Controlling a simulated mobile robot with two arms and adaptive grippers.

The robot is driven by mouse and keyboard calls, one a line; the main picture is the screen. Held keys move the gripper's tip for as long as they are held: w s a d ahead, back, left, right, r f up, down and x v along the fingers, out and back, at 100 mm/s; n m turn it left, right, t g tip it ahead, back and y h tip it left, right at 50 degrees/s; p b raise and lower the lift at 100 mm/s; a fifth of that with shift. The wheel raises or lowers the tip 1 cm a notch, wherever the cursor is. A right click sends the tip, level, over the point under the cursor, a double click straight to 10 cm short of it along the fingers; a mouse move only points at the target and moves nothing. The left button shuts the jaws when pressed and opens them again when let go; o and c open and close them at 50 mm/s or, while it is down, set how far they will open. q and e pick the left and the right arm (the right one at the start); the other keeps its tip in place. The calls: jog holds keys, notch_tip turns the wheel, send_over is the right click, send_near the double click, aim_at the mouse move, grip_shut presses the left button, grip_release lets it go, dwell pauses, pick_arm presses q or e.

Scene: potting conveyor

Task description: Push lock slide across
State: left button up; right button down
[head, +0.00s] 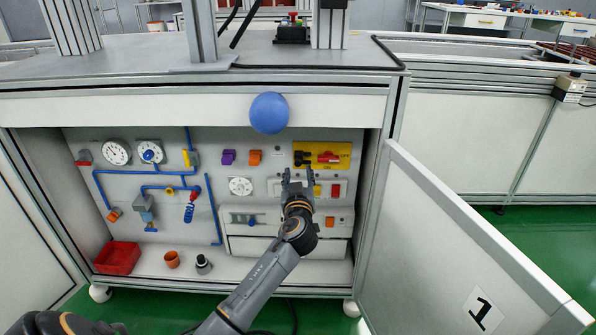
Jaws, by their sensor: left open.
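My left gripper (297,178) reaches into the open cabinet, fingers pointing up and apart, with nothing visible between them. Its fingertips show just below a yellow plate (343,147) on the back panel. The plate bears a red handle-like piece (328,158) and a black piece (302,158) to its left. Whether the fingers touch the plate cannot be told. A small slide-like fitting with a blue knob (252,220) sits lower left of the gripper. Which fitting is the lock slide is not clear at this size. My right gripper is not in view.
An open door (455,250) stands at the right. A blue ball-like object (269,113) is at the cabinet's top edge. A red bin (118,258), a brown cup (172,259) and a dark small part (204,264) stand on the cabinet floor. Dials and blue pipes fill the panel's left.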

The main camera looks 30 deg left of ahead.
aim_at(298, 165)
pick_arm(q)
jog(key=shift+b+x, duration=0.35)
jog(key=shift+x, duration=1.65)
grip_shut()
